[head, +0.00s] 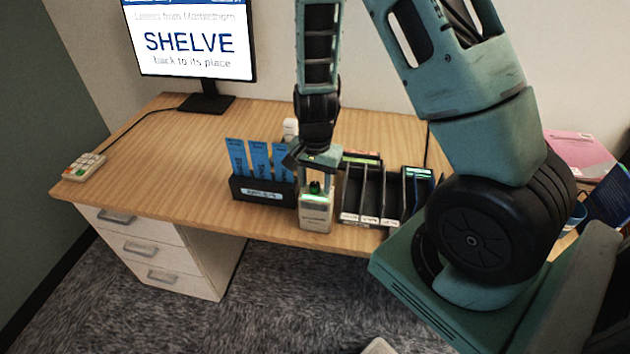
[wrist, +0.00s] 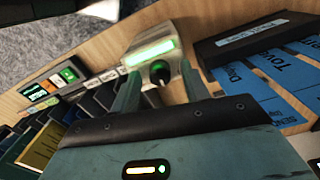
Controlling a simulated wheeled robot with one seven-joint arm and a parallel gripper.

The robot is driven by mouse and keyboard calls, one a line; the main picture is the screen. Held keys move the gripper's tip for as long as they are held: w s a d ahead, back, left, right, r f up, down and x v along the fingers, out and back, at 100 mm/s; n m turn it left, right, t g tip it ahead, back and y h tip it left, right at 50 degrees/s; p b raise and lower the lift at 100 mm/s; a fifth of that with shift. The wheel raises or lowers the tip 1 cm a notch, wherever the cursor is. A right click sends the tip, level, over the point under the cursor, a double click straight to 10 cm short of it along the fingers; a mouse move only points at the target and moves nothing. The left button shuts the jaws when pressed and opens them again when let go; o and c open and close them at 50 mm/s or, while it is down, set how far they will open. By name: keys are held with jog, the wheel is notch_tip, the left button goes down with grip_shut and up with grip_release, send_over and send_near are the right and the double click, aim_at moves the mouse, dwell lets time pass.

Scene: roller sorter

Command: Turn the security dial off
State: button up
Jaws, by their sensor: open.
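The security dial is a small dark knob (head: 315,188) on a pale box (head: 316,220) at the desk's front edge. The box has a lit green display. In the wrist view the dark knob (wrist: 160,72) has a light pointer mark and green light around it, and sits below the box's green display (wrist: 152,52). My gripper (head: 317,184) points down over the box, open, with one finger on each side of the knob. In the wrist view the fingers (wrist: 159,84) also straddle the knob. I cannot tell whether they touch it.
A black holder (head: 262,195) with blue cards stands just left of the box. Black slotted racks (head: 366,192) stand close on its right, with a small lit panel device (head: 418,174) beyond. A monitor (head: 190,40) and a keypad (head: 84,167) are further left. The desk's left half (head: 165,165) is mostly clear.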

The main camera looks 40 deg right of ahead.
jog(key=c, duration=1)
jog(key=shift+n, duration=0.3)
jog(key=n, duration=0.4)
jog(key=shift+n+b, duration=0.3)
jog(key=shift+b, duration=0.05)
jog(key=n, duration=0.5)
jog(key=shift+n, duration=0.3)
jog(key=o, duration=1)
